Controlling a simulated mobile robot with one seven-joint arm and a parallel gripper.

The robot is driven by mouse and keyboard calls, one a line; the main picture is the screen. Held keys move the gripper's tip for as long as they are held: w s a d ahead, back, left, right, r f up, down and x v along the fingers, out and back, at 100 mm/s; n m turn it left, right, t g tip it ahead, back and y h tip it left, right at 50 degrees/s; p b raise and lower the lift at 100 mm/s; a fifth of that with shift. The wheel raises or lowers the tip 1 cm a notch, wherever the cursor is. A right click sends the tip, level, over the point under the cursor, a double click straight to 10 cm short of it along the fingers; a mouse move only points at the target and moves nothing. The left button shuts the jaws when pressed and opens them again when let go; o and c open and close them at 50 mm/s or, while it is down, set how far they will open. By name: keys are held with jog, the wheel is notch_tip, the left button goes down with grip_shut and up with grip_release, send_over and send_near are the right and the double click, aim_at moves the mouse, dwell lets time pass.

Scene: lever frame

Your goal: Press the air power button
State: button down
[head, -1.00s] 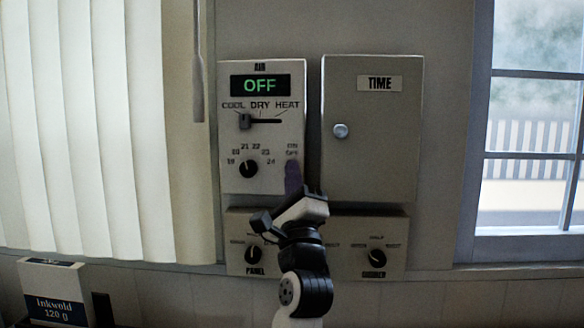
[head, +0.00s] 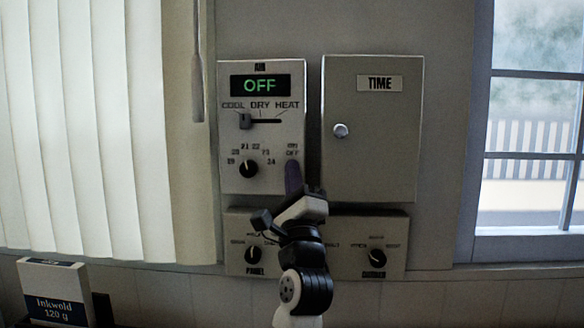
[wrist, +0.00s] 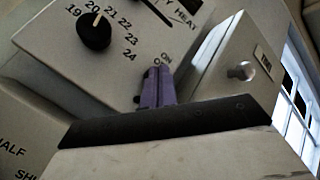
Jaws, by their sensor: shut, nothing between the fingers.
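The air panel (head: 233,180) is a pale box on the wall with a display (head: 260,85) that reads OFF in green. Below it are a COOL/DRY/HEAT slider (head: 245,121), set at the left by COOL, and a black temperature dial (head: 248,168). The ON/OFF label (head: 292,150) is at the panel's lower right. My gripper (head: 292,166) is shut and empty, its purple fingertips just below that label. In the wrist view, the fingertips (wrist: 158,74) cover the spot under the ON/OFF label (wrist: 162,59). The button is hidden behind them, and I cannot tell whether they touch it.
A closed TIME cabinet (head: 370,110) with a round knob (head: 341,131) stands close to the right. Lower panels with dials (head: 253,254) lie behind and below my arm. Blinds (head: 90,130) hang at the left, and an Inkwold box (head: 52,285) is at lower left.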

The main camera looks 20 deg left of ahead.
jog(key=shift+w, duration=0.15)
dwell(0.3)
jog(key=shift+s+d, duration=0.1)
jog(key=shift+s, duration=0.35)
jog(key=s+d, duration=0.1)
jog(key=s, duration=0.4)
jog(key=shift+s+d, duration=0.3)
jog(key=shift+s, duration=0.1)
dwell(0.4)
